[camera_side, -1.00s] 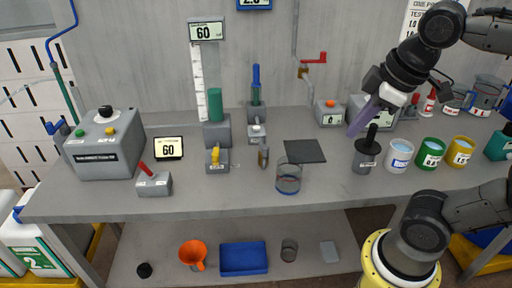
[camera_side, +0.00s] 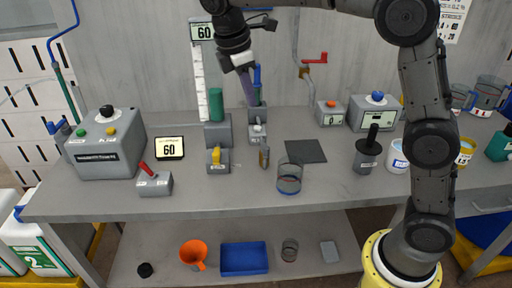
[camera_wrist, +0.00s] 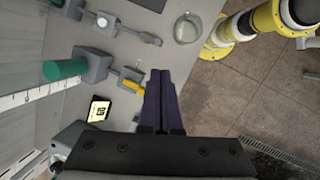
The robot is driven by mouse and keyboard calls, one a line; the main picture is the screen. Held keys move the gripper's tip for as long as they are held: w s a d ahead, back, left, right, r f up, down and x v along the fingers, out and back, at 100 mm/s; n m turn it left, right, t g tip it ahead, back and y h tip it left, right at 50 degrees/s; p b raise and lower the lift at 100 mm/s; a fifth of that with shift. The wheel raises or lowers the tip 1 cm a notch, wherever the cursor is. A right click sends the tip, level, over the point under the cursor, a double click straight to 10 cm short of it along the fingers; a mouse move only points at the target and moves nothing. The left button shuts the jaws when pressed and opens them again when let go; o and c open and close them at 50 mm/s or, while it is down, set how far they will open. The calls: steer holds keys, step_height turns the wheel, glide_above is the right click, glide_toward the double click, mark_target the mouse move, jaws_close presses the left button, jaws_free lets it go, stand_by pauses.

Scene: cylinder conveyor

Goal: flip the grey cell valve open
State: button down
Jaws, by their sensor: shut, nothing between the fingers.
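My gripper (camera_side: 252,98) is shut and empty, its purple fingers pointing down in front of the blue column at the back of the bench. The fingers also show in the wrist view (camera_wrist: 160,80), pressed together. Below them in the side view is a small grey valve block with a pale lever (camera_side: 257,128); it also shows in the wrist view (camera_wrist: 150,38). To its left, a grey valve block with a yellow lever (camera_side: 216,155) stands before the green column (camera_side: 215,104). The yellow lever (camera_wrist: 133,87) lies just left of my fingertips in the wrist view. I cannot tell which valve is the grey cell's.
A clear beaker (camera_side: 289,180) and a dark mat (camera_side: 305,151) lie to the right. A grey box with a red lever (camera_side: 154,183) and a small screen (camera_side: 169,148) stand left. The bench front is mostly free.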

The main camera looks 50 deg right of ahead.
mark_target(265, 147)
steer(key=w+a+f+n+g, duration=0.1)
steer(key=w+a+f, duration=0.2)
steer(key=f, duration=0.5)
steer(key=shift+w+a+g+h, duration=0.3)
steer(key=shift+w+a, duration=0.1)
steer(key=shift+w, duration=0.1)
steer(key=shift+f, duration=0.15)
steer(key=s+d+f, duration=0.3)
steer(key=d+f, duration=0.4)
steer(key=f, duration=0.2)
